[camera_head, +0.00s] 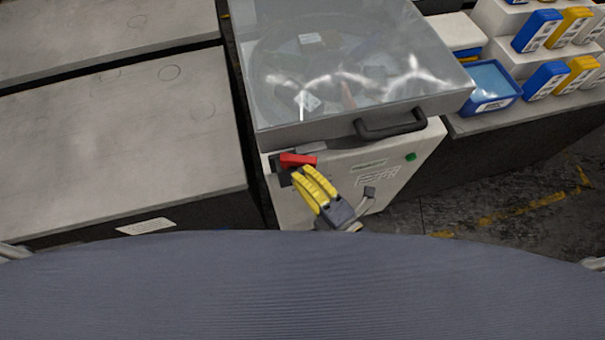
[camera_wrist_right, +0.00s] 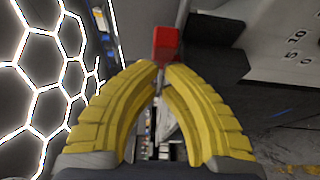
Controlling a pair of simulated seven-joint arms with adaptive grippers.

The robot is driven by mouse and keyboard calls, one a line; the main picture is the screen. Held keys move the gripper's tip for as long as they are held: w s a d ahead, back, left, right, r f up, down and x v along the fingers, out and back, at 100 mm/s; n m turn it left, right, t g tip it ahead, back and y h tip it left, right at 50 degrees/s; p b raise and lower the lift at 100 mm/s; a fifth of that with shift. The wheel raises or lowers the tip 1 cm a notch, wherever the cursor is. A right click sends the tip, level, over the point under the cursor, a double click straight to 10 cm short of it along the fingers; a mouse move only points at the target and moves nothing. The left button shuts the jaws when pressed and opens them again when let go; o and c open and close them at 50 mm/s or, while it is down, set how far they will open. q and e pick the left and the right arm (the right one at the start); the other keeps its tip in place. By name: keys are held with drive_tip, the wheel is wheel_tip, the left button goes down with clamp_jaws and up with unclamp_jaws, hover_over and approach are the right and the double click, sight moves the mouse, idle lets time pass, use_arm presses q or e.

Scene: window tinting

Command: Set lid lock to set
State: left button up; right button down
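The lid lock has a red lever (camera_head: 298,160) on a dark mount at the upper left of the white machine's front, just below the clear lid (camera_head: 350,60). The lid is down. The lever lies roughly sideways in the head view. My right gripper (camera_head: 302,173) has yellow fingers, with tips right at the lever's lower side. In the right wrist view the fingertips (camera_wrist_right: 161,68) are nearly together, and the red lever (camera_wrist_right: 166,42) shows just beyond them. I cannot tell whether they touch it. My left gripper is not in view.
A dark lid handle (camera_head: 390,128) sticks out above and right of the lock. A green button (camera_head: 411,157) is on the machine's front. A grey table (camera_head: 110,130) stands left. A blue bin (camera_head: 490,88) and blue and yellow boxes stand at the right.

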drive_tip(key=shift+w+d+n+g+y, duration=0.15)
drive_tip(key=shift+n+g+y, duration=0.2)
drive_tip(key=shift+y, duration=0.1)
drive_tip(key=shift+w+d+n+g+y, duration=0.1)
drive_tip(key=shift+d+n+g+y, duration=0.05)
drive_tip(key=shift+n+g+y, duration=0.25)
